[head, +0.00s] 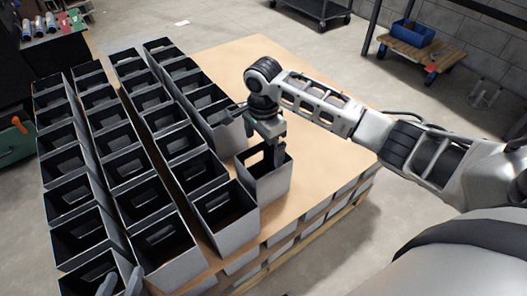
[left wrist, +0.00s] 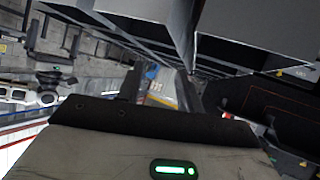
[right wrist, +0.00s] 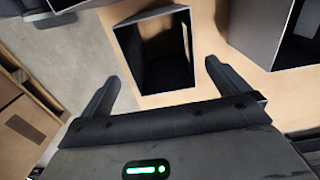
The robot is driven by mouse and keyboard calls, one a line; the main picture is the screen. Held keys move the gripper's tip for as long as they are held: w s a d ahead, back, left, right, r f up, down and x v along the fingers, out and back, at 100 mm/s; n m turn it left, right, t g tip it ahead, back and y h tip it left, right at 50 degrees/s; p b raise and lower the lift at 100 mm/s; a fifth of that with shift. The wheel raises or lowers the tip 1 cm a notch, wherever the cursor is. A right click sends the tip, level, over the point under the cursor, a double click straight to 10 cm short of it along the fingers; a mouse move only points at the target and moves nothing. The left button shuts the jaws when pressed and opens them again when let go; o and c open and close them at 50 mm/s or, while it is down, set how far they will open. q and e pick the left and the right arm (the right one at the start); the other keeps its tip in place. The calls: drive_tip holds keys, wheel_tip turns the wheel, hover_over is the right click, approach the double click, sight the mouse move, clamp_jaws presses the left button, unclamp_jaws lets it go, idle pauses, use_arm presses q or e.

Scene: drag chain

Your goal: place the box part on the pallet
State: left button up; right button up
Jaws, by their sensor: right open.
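The box part (head: 265,183), a grey open-topped box with a dark inside, stands upright on the tan pallet top (head: 318,160), right of the rows of boxes. My right gripper (head: 272,140) is above its far side with fingers pointing down. In the right wrist view the fingers (right wrist: 165,88) are wide apart with nothing clamped between them, and the box part (right wrist: 130,48) shows just beyond them. My left gripper (head: 119,283) is at the bottom left over the near boxes; its fingertips are apart and empty. It also shows in the left wrist view (left wrist: 162,88).
Rows of similar grey boxes (head: 166,250) fill the pallet's left side. The pallet top is bare to the right and at the back. A wooden dolly with a blue bin (head: 412,33) stands at the back right. A dark bench with bottles is at the far left.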

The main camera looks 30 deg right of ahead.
use_arm(q)
drive_tip(key=shift+w+p, duration=0.2)
drive_tip(key=shift+p, duration=0.2)
use_arm(e)
wheel_tip(320, 180, up, 5)
drive_tip(key=shift+r, duration=0.15)
use_arm(q)
drive_tip(key=shift+r, duration=0.1)
